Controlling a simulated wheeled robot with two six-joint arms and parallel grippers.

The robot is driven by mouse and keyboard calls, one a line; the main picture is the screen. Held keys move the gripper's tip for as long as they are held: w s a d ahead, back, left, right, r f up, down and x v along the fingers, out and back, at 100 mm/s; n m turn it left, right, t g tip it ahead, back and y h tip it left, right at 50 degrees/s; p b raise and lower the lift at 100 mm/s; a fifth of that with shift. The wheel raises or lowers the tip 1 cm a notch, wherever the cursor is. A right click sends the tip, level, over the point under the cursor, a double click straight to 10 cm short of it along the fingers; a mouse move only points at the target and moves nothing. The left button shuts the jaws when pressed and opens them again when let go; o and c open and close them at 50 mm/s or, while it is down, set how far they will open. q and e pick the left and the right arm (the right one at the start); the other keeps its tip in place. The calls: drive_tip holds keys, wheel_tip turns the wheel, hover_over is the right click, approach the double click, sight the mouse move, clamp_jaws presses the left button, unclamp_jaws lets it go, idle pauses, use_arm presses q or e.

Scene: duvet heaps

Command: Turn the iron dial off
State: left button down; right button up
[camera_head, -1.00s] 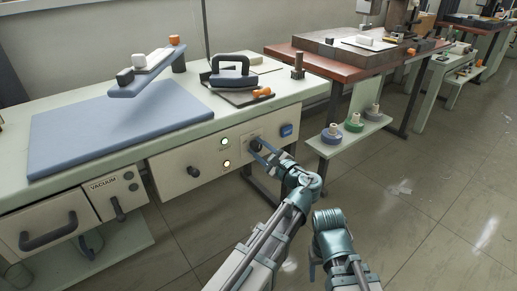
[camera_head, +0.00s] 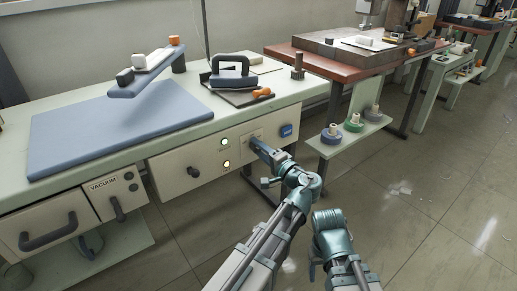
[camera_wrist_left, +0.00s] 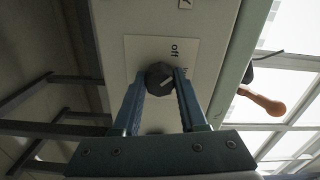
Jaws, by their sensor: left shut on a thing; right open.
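The iron dial (camera_wrist_left: 160,79) is a dark faceted knob on the pale front panel, with a light pointer mark slanting up and right in the left wrist view. The word "off" is printed just above it there; another label to its right is partly hidden by a finger. My left gripper (camera_wrist_left: 161,86) has its blue fingers on either side of the dial, shut on it. In the head view my left gripper (camera_head: 257,146) reaches the panel and mostly covers the dial. My right gripper (camera_head: 314,264) is open, low and away from the panel; its fingers show poorly.
The iron (camera_head: 230,72) rests on the table above. A shelf with spools (camera_head: 353,123) stands to the right.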

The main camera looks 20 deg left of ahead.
use_arm(q)
drive_tip(key=shift+n, duration=1.6)
drive_tip(key=shift+c, duration=2.2)
unclamp_jaws()
drive_tip(key=shift+s+d, duration=0.1)
drive_tip(key=shift+s, duration=0.05)
